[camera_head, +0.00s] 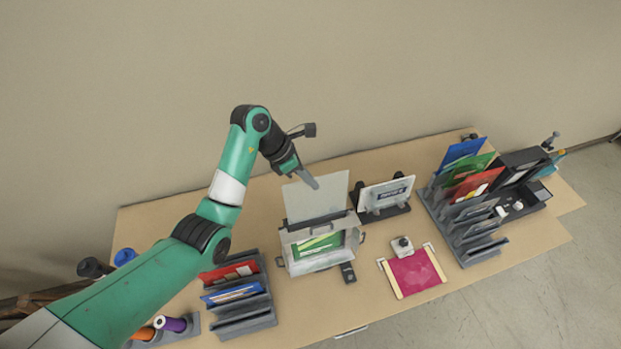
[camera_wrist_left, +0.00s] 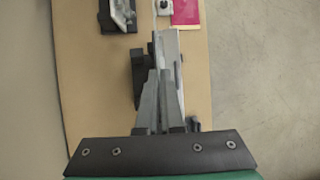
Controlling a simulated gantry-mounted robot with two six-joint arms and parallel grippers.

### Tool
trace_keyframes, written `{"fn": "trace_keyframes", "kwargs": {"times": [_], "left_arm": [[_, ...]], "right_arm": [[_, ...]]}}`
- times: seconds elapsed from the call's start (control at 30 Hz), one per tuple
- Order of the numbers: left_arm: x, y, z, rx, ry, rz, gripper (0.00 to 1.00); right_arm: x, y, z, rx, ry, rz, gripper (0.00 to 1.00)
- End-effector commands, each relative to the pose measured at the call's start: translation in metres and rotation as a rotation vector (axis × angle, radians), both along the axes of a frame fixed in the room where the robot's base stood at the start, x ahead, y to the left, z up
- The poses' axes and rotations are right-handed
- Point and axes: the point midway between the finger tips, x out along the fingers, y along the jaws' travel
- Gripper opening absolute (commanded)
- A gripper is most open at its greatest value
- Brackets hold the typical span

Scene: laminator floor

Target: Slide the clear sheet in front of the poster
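The clear sheet (camera_head: 322,196) is a pale, see-through panel standing nearly upright in the head view. Its lower edge is at the top of a grey display frame (camera_head: 355,241). The green poster (camera_head: 317,246) shows in the front of that frame, below the sheet. My left gripper (camera_head: 312,183) is at the sheet's upper edge, its narrow fingers close together and apparently closed on it. In the left wrist view the left gripper (camera_wrist_left: 159,75) points down along the frame (camera_wrist_left: 171,65); the sheet is nearly edge-on and hard to make out. My right gripper is in neither view.
A second stand with a white sign (camera_head: 386,194) is close right of the frame. A magenta board (camera_head: 415,272) lies in front right. Grey racks stand at left (camera_head: 245,322) and right (camera_head: 470,250). A small black item (camera_head: 348,273) lies before the frame.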

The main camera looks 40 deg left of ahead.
Motion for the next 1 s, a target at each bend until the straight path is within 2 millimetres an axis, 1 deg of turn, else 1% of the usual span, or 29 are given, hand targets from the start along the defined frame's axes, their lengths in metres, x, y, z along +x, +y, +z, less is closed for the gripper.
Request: {"fn": "trace_keyframes", "kwargs": {"times": [0.67,1.0], "left_arm": [[0.0,-0.001,-0.004,0.0,0.0,0.0,0.0],[-0.001,-0.002,-0.014,0.0,0.0,0.0,0.0]], "right_arm": [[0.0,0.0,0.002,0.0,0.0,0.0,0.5],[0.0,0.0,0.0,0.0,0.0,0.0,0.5]]}}
